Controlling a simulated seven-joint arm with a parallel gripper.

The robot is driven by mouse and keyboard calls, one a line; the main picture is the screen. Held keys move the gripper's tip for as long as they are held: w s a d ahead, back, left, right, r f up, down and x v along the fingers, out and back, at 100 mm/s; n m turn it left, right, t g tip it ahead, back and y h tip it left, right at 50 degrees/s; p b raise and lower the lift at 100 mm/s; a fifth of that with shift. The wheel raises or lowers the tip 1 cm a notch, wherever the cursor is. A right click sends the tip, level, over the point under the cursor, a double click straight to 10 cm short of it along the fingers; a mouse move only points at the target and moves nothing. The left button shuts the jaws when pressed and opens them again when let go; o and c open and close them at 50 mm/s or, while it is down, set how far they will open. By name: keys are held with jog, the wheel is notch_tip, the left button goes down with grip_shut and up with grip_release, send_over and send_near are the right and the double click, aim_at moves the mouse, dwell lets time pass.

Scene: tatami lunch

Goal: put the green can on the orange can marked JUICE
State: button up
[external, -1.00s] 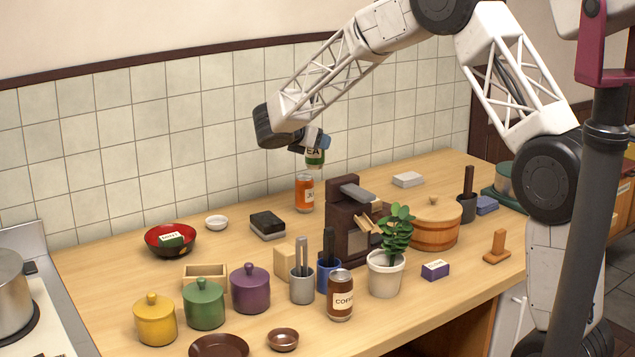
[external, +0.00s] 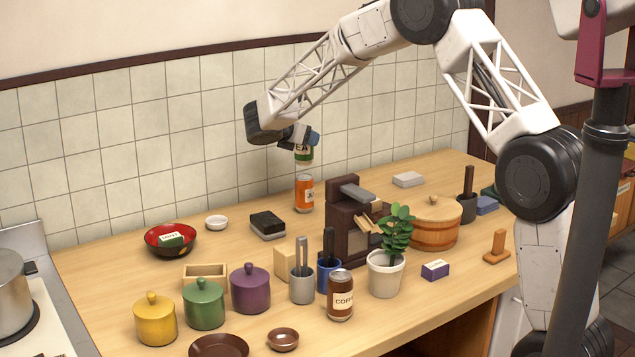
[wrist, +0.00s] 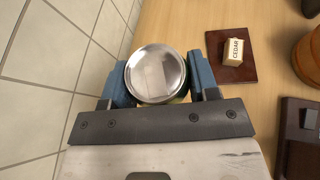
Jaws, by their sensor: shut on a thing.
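The green can (external: 303,154) has a white band with dark letters, partly covered by my gripper. My gripper (external: 304,140) is shut on it and holds it upright in the air near the tiled wall. In the wrist view the can's silver lid (wrist: 156,73) shows between the two blue fingers of my gripper (wrist: 160,82). The orange can (external: 304,194) with a white label stands upright on the counter. In the external view it appears straight below the green can, with a small gap between them. In the wrist view the orange can is hidden.
A dark brown mill (external: 343,235) stands right of the orange can, and a black-and-grey block (external: 267,226) lies to its left. A red bowl (external: 171,239), a potted plant (external: 386,272) and a wooden tub (external: 435,226) stand farther off. The tiled wall is close behind.

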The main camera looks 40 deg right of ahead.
aim_at(298, 146)
jog(key=shift+f, duration=1.65)
jog(key=shift+f, duration=0.2)
jog(key=o, duration=1)
jog(key=shift+c, duration=0.2)
jog(key=shift+r, duration=0.2)
jog(key=v, duration=1.2)
